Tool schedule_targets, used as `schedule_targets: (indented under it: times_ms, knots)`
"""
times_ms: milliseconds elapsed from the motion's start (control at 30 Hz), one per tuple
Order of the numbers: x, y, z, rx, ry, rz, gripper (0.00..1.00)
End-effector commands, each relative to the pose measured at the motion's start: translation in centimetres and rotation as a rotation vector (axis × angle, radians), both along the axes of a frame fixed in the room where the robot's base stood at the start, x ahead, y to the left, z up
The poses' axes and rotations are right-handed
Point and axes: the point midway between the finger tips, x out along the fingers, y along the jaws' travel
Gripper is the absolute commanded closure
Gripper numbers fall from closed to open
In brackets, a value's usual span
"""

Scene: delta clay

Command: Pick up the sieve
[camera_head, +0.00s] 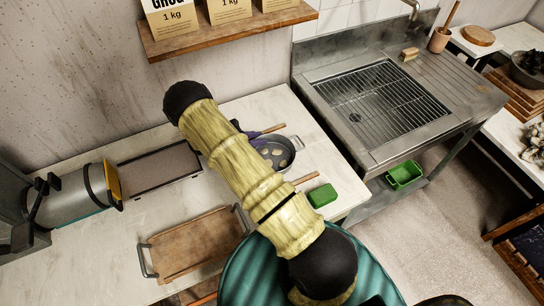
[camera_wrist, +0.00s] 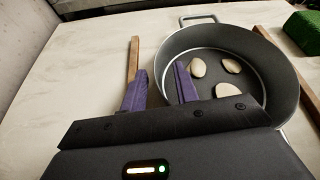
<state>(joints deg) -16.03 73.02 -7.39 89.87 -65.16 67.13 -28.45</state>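The round dark grey pan-like vessel that I take for the sieve (camera_wrist: 283,88) stands on the pale worktop with a loop handle at its far side. Several pale flat pieces (camera_wrist: 228,64) lie inside it. It also shows in the head view (camera_head: 289,159), partly hidden by my arm. My gripper (camera_wrist: 160,75) has two purple fingers, spread apart. In the wrist view the right finger appears over the vessel's inside and the left finger outside its wall, with the rim between them; contact cannot be told. My gripper is mostly hidden in the head view (camera_head: 254,137).
A wooden stick (camera_wrist: 133,57) lies close by my left finger. Another stick (camera_head: 306,178) and a green block (camera_head: 322,196) lie on the vessel's other side. A wooden tray (camera_head: 185,250) and a slab roller-like machine (camera_head: 85,192) stand left. A sink (camera_head: 380,105) is beyond the right.

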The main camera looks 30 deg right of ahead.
Motion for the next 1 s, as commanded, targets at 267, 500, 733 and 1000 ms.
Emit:
schedule_targets:
  times_ms: [267, 500, 733, 1000]
  knots:
    - [0.0, 0.0, 0.0, 0.001, 0.000, 0.000, 1.00]
    - [0.0, 0.1, -0.1, 0.002, 0.001, 0.001, 1.00]
    - [0.0, 0.2, -0.1, 0.004, 0.002, 0.001, 1.00]
    - [0.0, 0.1, 2.2, 0.002, -0.002, 0.001, 1.00]
